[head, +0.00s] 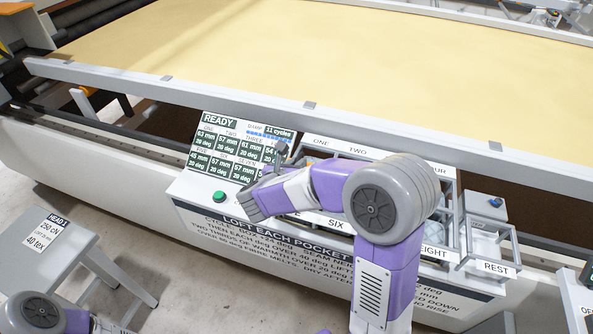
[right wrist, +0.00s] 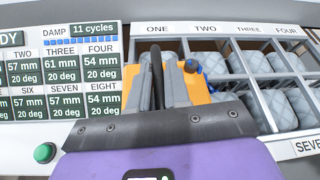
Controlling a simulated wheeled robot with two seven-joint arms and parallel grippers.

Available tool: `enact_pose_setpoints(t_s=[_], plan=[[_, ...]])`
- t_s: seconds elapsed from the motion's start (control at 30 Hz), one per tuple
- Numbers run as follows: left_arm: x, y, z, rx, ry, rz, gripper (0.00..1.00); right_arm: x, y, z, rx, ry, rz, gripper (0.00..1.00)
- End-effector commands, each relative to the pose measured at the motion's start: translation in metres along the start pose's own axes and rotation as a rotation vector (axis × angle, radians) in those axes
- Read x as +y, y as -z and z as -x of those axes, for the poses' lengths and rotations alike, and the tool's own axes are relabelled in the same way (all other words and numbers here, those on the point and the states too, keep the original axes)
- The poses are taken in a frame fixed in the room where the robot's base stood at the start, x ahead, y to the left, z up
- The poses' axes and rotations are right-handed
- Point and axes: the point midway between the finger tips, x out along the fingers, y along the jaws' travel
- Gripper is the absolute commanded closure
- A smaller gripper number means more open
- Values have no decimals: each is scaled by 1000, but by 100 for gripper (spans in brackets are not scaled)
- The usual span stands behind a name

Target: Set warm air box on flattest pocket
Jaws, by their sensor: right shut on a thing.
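The orange warm air box (right wrist: 201,88) shows in the right wrist view, between and behind the fingers of my right gripper (right wrist: 160,92), which is shut on it. A black handle or strip and a blue knob show by it. In the head view the right gripper (head: 262,198) is over the display's lower right edge; I cannot make out the box there. The pocket rack (right wrist: 232,62) is behind and right of the gripper, with pale quilted pockets in two rows. The display (head: 225,150) reads 45 mm in the lower left, the lowest legible value; ONE reads 63 mm.
A REST cradle (head: 490,266) stands at the rack's right end, near a grey box with a blue knob (head: 495,203). A green button (head: 219,197) is on the console front. A white beam (head: 310,118) runs behind the rack. A grey stool (head: 45,245) stands left.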

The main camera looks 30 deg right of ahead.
Motion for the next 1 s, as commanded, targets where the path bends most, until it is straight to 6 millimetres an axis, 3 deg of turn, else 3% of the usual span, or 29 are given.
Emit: enact_pose_setpoints(t_s=[0.47, 0.5, 0.63, 1.0], plan=[[-2, 0, -5, 0, 0, 0, 57, 2, 10, -4, -3, 0, -2, 100], [-2, 0, -5, 0, 0, 0, 57, 2, 10, -4, -1, 0, -1, 79], [-2, 0, -4, 0, 0, 0, 57, 2, 10, -4, -1, 0, -1, 59], [0, 0, -1, 0, 0, 0, 57, 1, 6, -2, -1, 0, -2, 58]])
